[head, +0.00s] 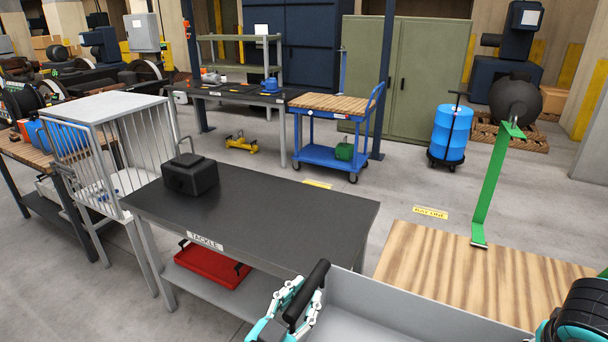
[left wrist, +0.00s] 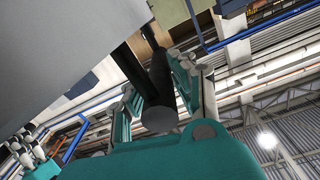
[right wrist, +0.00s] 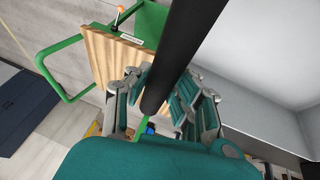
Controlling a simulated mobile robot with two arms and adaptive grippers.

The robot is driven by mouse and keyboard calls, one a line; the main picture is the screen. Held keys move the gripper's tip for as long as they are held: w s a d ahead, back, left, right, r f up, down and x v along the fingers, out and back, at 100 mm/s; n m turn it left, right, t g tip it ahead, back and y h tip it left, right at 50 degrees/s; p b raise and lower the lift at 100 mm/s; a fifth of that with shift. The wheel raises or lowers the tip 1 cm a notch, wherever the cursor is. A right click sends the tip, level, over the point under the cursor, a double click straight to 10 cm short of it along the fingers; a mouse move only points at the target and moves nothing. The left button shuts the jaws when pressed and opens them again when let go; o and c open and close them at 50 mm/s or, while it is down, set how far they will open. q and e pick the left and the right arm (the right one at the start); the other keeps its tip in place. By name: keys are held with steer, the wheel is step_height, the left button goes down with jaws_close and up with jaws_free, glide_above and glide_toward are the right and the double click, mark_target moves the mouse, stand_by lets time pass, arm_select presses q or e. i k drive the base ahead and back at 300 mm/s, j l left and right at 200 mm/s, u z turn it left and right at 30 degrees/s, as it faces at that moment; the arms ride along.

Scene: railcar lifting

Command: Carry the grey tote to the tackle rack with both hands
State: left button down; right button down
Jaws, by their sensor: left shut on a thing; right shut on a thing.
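The grey tote (head: 400,310) is in front of me at the bottom of the head view, partly cut off by its edge. My left gripper (head: 300,300) is shut on the tote's black left handle (head: 312,282). The left wrist view shows the black bar between its fingers (left wrist: 160,85). My right gripper (head: 560,328) shows only partly at the bottom right corner. In the right wrist view its fingers (right wrist: 165,90) are around a black handle bar (right wrist: 185,50) beside the tote wall (right wrist: 265,60). The tackle rack (head: 270,225), dark-topped and labelled TACKLE, stands just beyond the tote, to the left.
A black case (head: 190,177) sits on the rack's far left; the rest of its top is clear. A red tray (head: 212,265) lies on its lower shelf. A wooden-topped cart (head: 440,265) with a green upright (head: 495,190) is close on the right. A wire cage (head: 140,140) stands left.

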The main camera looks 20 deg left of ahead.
mark_target(285, 223)
steer(key=i+j, duration=0.6)
steer(key=j, duration=0.15)
steer(key=i+j, duration=0.6)
steer(key=j, duration=0.15)
steer(key=i+j, duration=0.6)
steer(key=j, duration=0.15)
steer(key=k+j+u, duration=0.05)
